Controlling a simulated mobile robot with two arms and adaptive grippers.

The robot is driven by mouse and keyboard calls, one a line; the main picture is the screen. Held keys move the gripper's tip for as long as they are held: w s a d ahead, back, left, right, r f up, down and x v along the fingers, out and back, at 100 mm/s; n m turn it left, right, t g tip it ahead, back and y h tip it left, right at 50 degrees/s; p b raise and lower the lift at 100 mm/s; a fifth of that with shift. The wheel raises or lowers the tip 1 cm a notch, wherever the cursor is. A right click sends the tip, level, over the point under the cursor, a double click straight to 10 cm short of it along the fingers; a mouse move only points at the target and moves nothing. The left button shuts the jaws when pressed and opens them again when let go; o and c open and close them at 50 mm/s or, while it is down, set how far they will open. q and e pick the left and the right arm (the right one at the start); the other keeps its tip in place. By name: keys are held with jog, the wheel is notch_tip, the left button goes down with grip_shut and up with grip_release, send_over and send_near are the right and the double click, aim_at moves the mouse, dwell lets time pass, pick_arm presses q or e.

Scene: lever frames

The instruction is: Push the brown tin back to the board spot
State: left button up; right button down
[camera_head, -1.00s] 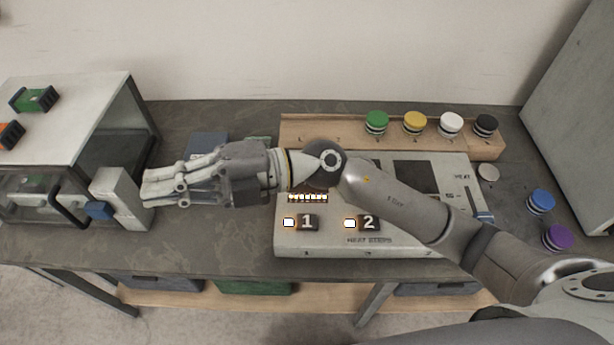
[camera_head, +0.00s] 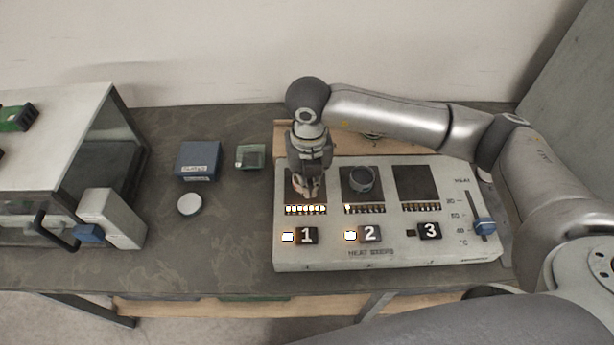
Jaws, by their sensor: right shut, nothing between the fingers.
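My right gripper (camera_head: 309,190) is shut, pointing down over heating pad 1 at the left of the heat panel (camera_head: 330,257). A brownish-red patch (camera_head: 297,182) shows beside its fingers at that pad. It may be the brown tin, but the gripper hides most of it and I cannot tell whether they touch. The wooden board (camera_head: 283,136) lies behind the panel. My right arm covers most of it, and its spots are hidden. My left gripper is not in view.
A dark grey round pot (camera_head: 361,180) stands on pad 2; pad 3 (camera_head: 416,183) is bare. A blue box (camera_head: 198,161), a small greenish glass block (camera_head: 250,157) and a white disc (camera_head: 189,204) lie left of the panel. A glass-fronted cabinet (camera_head: 68,149) stands at far left.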

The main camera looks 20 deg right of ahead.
aim_at(308, 206)
notch_tip(308, 206, down, 7)
jog(key=shift+p, duration=0.75)
